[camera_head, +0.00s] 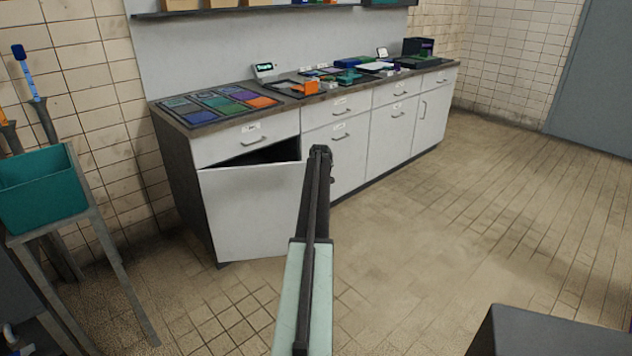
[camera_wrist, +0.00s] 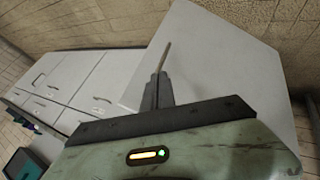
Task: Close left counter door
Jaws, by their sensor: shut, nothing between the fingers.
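The left counter door (camera_head: 252,212) is a plain white panel at the near end of the counter. It stands ajar, with a dark gap (camera_head: 268,155) above its top edge, below the left drawer. It appears hinged on its left side, with its right edge swung out. My gripper (camera_head: 321,152) is shut and empty, beside the door's upper right edge in the head view. In the wrist view, my gripper (camera_wrist: 160,78) overlaps the large white door panel (camera_wrist: 215,75). I cannot tell whether it touches the door. The door's handle is not clearly visible.
The counter (camera_head: 190,130) holds coloured trays and small items, with closed drawers and doors to the right. A teal bin (camera_head: 42,190) on a metal stand is at the left. A dark grey block (camera_head: 545,335) is at the lower right. The tiled floor (camera_head: 470,220) right of the counter is clear.

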